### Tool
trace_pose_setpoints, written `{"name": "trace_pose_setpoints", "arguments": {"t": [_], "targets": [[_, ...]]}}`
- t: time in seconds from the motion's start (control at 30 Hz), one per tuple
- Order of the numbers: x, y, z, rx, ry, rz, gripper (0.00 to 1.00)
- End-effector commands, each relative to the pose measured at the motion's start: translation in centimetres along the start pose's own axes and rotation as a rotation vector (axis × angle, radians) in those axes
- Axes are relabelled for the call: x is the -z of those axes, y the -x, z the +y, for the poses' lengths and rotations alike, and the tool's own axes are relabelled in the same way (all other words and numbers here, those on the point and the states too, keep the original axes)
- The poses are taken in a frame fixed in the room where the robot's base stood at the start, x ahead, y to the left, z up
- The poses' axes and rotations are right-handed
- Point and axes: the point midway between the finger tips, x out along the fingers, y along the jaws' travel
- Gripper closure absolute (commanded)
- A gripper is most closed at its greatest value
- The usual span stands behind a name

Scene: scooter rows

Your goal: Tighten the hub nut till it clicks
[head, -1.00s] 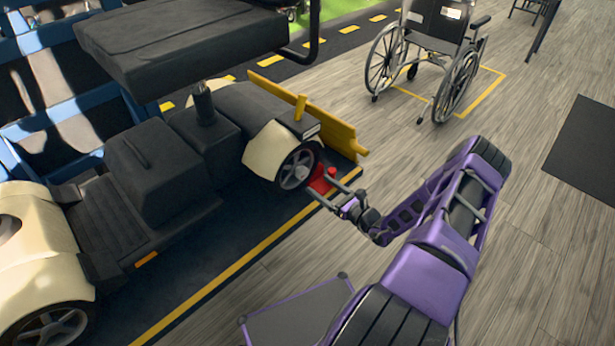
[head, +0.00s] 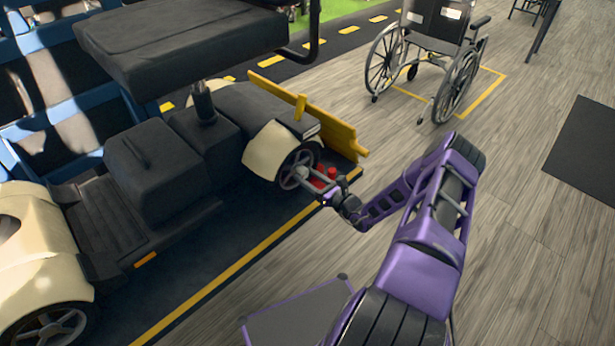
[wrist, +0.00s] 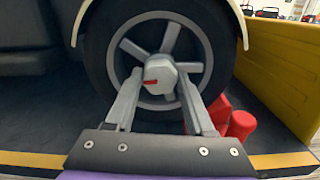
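The hub nut (wrist: 160,75) is a pale grey block with a red mark, at the centre of the front wheel (wrist: 118,50) in the wrist view. The spoked wheel (head: 298,165) also shows in the head view, at the scooter's far end. My gripper (wrist: 160,72) reaches straight at the hub. Its two grey fingertips lie against the left and right sides of the nut, with no clear gap, so it looks shut on the nut. In the head view my gripper (head: 304,174) is at the hub, and the nut is too small there to make out.
The black scooter seat (head: 190,40) overhangs at the left.

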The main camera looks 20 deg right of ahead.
Motion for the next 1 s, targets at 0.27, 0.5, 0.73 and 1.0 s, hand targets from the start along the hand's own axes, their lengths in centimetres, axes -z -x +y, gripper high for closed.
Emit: {"name": "trace_pose_setpoints", "arguments": {"t": [0.27, 0.5, 0.73, 1.0], "targets": [[0.01, 0.02, 0.02, -0.001, 0.000, 0.000, 1.00], [0.05, 0.04, 0.00, 0.000, -0.030, 0.000, 1.00], [0.17, 0.06, -0.03, 0.000, -0.147, 0.001, 1.00], [0.20, 0.07, -0.06, 0.001, -0.386, 0.001, 1.00]]}}
